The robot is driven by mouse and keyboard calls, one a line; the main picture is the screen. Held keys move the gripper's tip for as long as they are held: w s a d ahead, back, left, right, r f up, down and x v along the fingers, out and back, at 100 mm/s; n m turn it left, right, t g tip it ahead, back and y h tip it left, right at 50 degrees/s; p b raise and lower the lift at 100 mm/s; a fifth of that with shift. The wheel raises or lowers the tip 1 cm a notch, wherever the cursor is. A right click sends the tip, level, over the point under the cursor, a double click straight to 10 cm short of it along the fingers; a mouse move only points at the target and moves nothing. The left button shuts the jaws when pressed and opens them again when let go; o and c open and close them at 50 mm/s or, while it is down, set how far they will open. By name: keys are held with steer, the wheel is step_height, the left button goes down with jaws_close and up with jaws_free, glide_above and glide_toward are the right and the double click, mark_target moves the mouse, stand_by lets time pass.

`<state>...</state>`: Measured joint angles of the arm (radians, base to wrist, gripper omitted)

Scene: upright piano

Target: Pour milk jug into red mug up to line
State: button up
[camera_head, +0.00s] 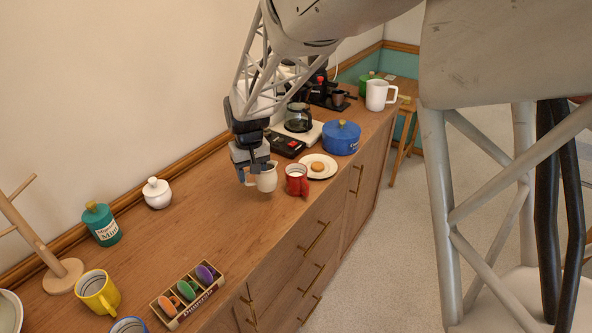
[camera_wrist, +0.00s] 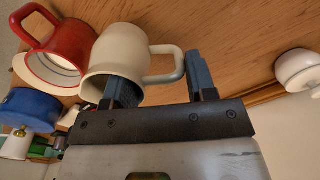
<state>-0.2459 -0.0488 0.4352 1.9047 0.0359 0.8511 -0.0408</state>
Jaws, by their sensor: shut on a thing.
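The milk jug (camera_head: 266,179) is cream-white and looks about upright in the head view. My gripper (camera_head: 252,168) is shut on it at its handle side; in the wrist view the jug's handle (camera_wrist: 166,63) lies between my two fingers (camera_wrist: 160,85). The jug's body also shows in the wrist view (camera_wrist: 118,48). The red mug (camera_head: 297,181) stands upright on the counter just right of the jug, a small gap apart in the head view. It also shows in the wrist view (camera_wrist: 62,42). I cannot make out the line or the levels inside.
Behind the red mug are a plate with a biscuit (camera_head: 317,166) and a blue pot (camera_head: 341,137). A coffee maker (camera_head: 299,118) stands farther back. A white lidded pot (camera_head: 157,193) is to the left. The wooden counter in front of the jug is clear.

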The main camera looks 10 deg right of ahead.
steer(key=shift+w+d+r+g+y, duration=0.2)
steer(key=shift+d+r+y, duration=0.3)
steer(key=shift+d+y, duration=0.15)
steer(key=shift+w+d+r+g+y, duration=0.2)
steer(key=shift+d+r+y, duration=0.25)
steer(key=shift+d+y, duration=0.15)
steer(key=shift+w+d+r+g+y, duration=0.15)
steer(key=shift+d+r+g+y, duration=0.05)
steer(key=shift+d+r+y, duration=0.4)
steer(key=w+d+r+g+y, duration=0.1)
steer(key=d+r+y, duration=0.2)
steer(key=d+y, duration=0.2)
steer(key=shift+w+d+r+g+y, duration=0.2)
steer(key=shift+g+y, duration=0.1)
steer(key=shift+y, duration=0.25)
steer(key=shift+d+f, duration=0.1)
steer(key=shift+w+d+r+g+y, duration=0.1)
steer(key=shift+d+r+g+y, duration=0.2)
steer(key=shift+y, duration=0.35)
steer(key=shift+w+d+r+g+y, duration=0.15)
steer(key=shift+d+y, duration=0.2)
steer(key=shift+y, duration=0.35)
steer(key=shift+d+r+g+y, duration=0.1)
steer(key=shift+d+r+y, duration=0.2)
steer(key=shift+y, duration=0.35)
stand_by(3.0)
